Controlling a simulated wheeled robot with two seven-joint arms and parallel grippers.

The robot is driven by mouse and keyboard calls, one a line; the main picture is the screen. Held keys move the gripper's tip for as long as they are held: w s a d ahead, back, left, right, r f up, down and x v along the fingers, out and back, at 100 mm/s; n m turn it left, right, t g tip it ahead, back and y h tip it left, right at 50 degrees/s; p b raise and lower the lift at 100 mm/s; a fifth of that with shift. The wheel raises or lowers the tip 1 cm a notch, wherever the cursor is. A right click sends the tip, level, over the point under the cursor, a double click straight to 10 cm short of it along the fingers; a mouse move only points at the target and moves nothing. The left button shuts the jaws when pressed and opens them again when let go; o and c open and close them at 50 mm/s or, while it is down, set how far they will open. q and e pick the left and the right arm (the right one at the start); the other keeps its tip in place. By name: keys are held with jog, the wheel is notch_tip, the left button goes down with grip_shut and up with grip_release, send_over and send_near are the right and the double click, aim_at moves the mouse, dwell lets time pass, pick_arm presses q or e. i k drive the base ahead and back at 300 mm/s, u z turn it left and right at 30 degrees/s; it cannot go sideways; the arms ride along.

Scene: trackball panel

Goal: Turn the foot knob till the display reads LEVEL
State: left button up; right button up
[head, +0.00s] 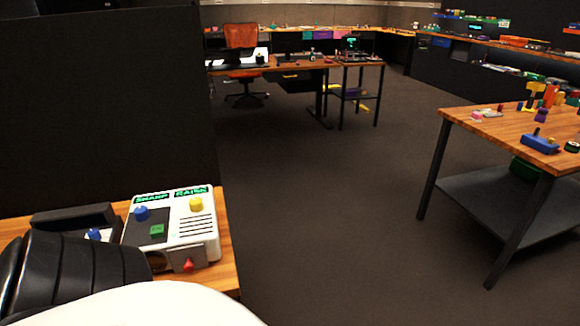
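The white panel (205,251) sits on a wooden table at the lower left. Its top edge has two dark display strips with green letters: the left strip (152,198) seems to read SHARP, the right strip (191,190) seems to read RAISE. A blue knob (141,213), a yellow knob (196,204) and a green square piece (157,230) are on its top. A red pointed piece (188,265) is on its front face. I cannot tell which is the foot knob. My black arm covers the panel's lower left side. Neither gripper shows.
A black device (72,217) with a blue knob (94,234) stands left of the panel. A dark partition (100,100) rises behind. A wooden table (490,127) with several coloured pieces is at the right. The floor (330,220) between is clear.

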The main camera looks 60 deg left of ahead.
aim_at(196, 204)
jog(key=z, duration=0.3)
jog(key=k, duration=0.8)
jog(key=u, duration=1.55)
